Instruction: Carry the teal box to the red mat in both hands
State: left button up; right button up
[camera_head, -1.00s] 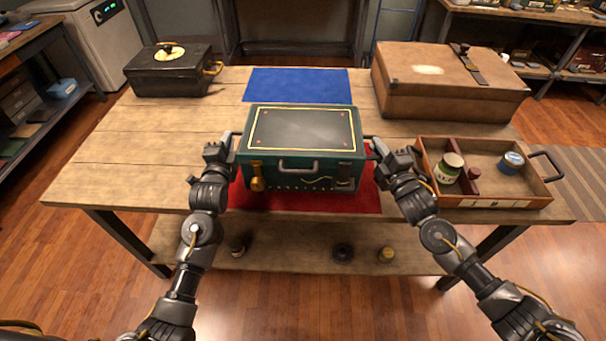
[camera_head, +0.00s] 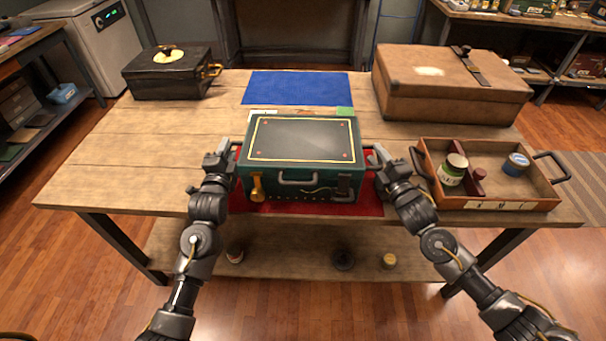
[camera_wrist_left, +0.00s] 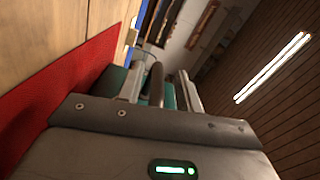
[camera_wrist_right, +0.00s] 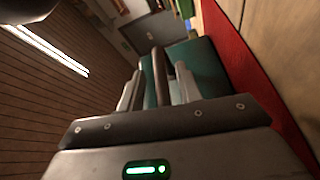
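The teal box (camera_head: 300,186) is upright with its dark lid facing up. It appears to rest on the red mat (camera_head: 368,209), whose red surface shows along its front and sides. My left gripper (camera_head: 228,163) is at the box's left side handle. In the left wrist view, its fingers stand on both sides of the dark handle bar (camera_wrist_left: 154,82), with gaps. My right gripper (camera_head: 379,160) is at the right side handle. In the right wrist view, its fingers likewise flank the handle bar (camera_wrist_right: 160,75), apart from it. The box's underside is hidden.
A blue mat (camera_head: 297,87) lies behind the box. A brown case (camera_head: 450,95) is at the back right, a black case (camera_head: 170,80) at the back left. A wooden tray (camera_head: 500,204) with jars stands close to my right gripper. The table's left side is clear.

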pick_arm(q)
jog(key=s, duration=1.1)
jog(key=shift+s+d, duration=0.15)
jog(key=shift+s, duration=0.25)
pick_arm(e)
jog(key=shift+s+d, duration=0.15)
jog(key=shift+s, duration=0.25)
jog(key=v, duration=1.1)
jog(key=shift+s, duration=0.2)
jog(key=shift+d, duration=0.1)
